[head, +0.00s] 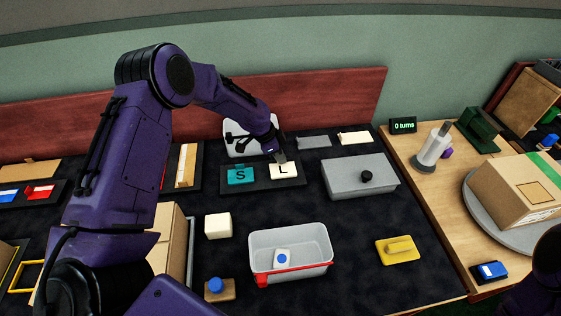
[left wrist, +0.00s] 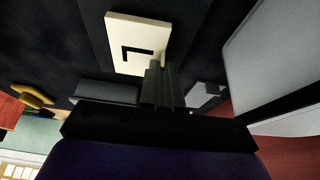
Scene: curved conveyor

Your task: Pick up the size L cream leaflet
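The size L cream leaflet (head: 285,173) lies at the right side of a black holder (head: 262,185), marked with a dark L. A teal leaflet marked S (head: 240,176) is to its left. My left gripper (head: 279,158) is at the far edge of the cream leaflet. In the left wrist view the leaflet (left wrist: 125,30) is at the top, and the left gripper's fingers (left wrist: 160,68) are close together over its edge, shut on it. The leaflet appears still at holder level. My right gripper is out of view; only part of my right arm shows at the lower right.
A grey bin (head: 322,240) with a red front strip, a lidded grey box (head: 360,180), a cream cube (head: 218,226) and a yellow block (head: 398,250) stand nearby. A red board (head: 335,92) rises behind. Dark mat is free between these objects.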

